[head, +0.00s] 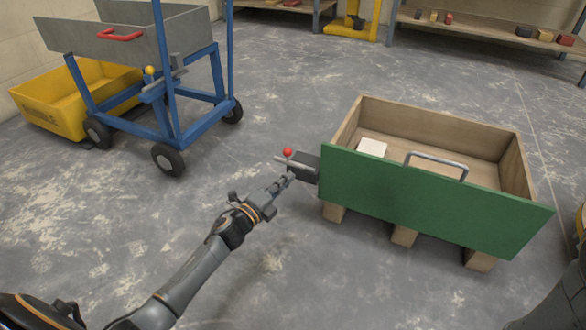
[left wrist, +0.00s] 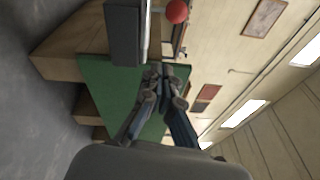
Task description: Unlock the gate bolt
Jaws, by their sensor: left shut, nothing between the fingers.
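The green gate (head: 425,203) forms the front of a wooden crate (head: 435,125) standing on blocks. A grey bolt (head: 290,160) with a red ball knob (head: 287,152) sits on a dark block (head: 303,167) at the gate's left end. In the left wrist view the red knob (left wrist: 177,11) and dark block (left wrist: 124,32) show at the top, with the green gate (left wrist: 110,88) below. My left gripper (head: 287,178) is shut and empty, just below and in front of the bolt; it also shows in the left wrist view (left wrist: 166,72). Contact with the bolt cannot be told. My right gripper is not in view.
A blue cart (head: 190,95) with a grey tray, a red handle and a yellow-knobbed latch (head: 150,71) stands at the back left beside a yellow tub (head: 55,108). Shelves (head: 490,32) line the back. Floor between cart and crate is clear. A metal handle (head: 436,164) tops the gate.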

